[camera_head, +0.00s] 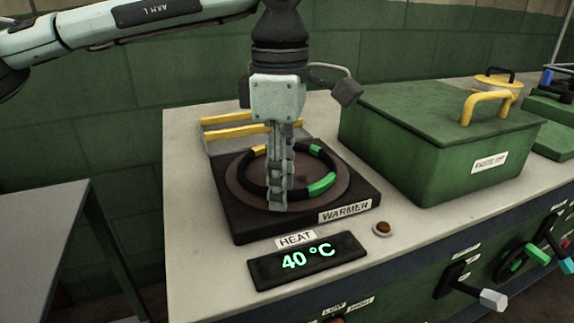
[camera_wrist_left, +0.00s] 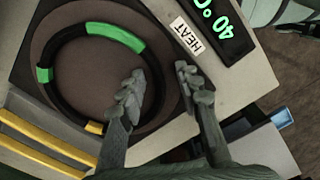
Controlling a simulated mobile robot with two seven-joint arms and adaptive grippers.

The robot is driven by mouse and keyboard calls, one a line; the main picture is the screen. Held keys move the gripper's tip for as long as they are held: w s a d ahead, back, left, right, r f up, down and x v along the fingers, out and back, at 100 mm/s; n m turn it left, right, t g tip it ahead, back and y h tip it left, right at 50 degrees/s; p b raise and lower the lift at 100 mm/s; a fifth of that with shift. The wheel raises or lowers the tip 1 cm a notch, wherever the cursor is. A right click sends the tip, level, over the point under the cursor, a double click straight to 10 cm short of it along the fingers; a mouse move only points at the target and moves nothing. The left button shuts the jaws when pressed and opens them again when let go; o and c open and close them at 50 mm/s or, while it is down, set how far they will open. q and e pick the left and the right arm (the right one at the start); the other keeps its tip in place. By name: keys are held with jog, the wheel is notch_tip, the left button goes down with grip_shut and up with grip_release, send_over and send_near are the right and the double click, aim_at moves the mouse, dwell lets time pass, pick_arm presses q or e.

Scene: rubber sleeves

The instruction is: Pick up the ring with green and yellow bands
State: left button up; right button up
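The black ring with green and yellow bands (camera_head: 321,185) lies flat on the round brown plate of the warmer (camera_head: 235,222). In the left wrist view the ring (camera_wrist_left: 115,38) shows two green bands and a yellow one. My left gripper (camera_head: 279,198) points down at the ring's near side and hides part of it. In the left wrist view my left gripper (camera_wrist_left: 160,85) is open, one finger over the ring's inner side and the other outside it. I cannot tell whether either finger touches the ring. My right gripper is not in view.
A display reading 40 °C (camera_head: 307,260) lies in front of the warmer. Yellow bars (camera_head: 235,131) are behind it. A large green lidded box (camera_head: 440,140) with a yellow handle stands at the right. A grey table (camera_head: 40,235) is at the left.

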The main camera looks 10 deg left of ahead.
pick_arm(q)
grip_shut()
jog(key=shift+r, duration=0.1)
dwell(0.3)
